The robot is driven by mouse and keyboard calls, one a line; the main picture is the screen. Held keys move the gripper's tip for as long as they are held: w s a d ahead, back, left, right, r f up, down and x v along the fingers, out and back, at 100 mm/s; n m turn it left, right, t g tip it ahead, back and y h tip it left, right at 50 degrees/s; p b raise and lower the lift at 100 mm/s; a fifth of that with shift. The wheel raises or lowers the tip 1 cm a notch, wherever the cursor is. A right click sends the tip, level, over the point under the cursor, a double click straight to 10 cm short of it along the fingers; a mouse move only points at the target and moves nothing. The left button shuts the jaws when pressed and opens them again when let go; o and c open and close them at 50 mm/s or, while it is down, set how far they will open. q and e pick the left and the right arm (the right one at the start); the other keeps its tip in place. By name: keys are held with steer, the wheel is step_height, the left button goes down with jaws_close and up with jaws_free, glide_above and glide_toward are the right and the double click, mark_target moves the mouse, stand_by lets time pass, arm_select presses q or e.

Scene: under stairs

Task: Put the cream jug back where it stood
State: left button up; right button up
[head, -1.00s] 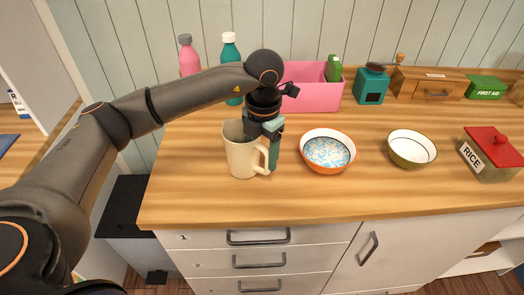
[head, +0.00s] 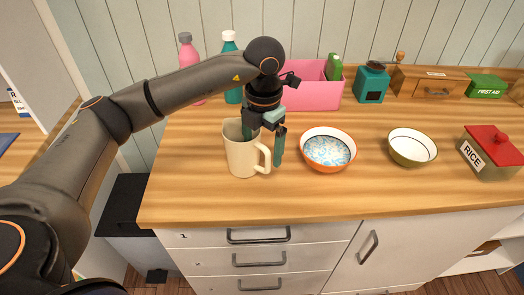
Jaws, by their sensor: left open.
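The cream jug (head: 240,157) stands upright on the wooden counter, left of the patterned bowl, with its handle toward the right. My left gripper (head: 263,145) is above its right side and open. One teal finger reaches down inside the jug's mouth and the other hangs outside, right of the handle, so the fingers straddle the jug's wall. I cannot tell whether a finger touches it. My right gripper is not in view.
An orange-rimmed bowl (head: 328,165) stands close to the right of the jug. Farther right are a green-and-white bowl (head: 412,162) and a rice box (head: 490,165). A pink bin (head: 312,95) and bottles stand behind. The counter (head: 190,195) is clear in front and left.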

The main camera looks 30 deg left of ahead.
arm_select(q)
step_height(320, 180, up, 10)
steer(key=shift+d+r, duration=0.15)
steer(key=shift+r, duration=0.05)
steer(key=shift+s+f, duration=0.1)
stand_by(0.5)
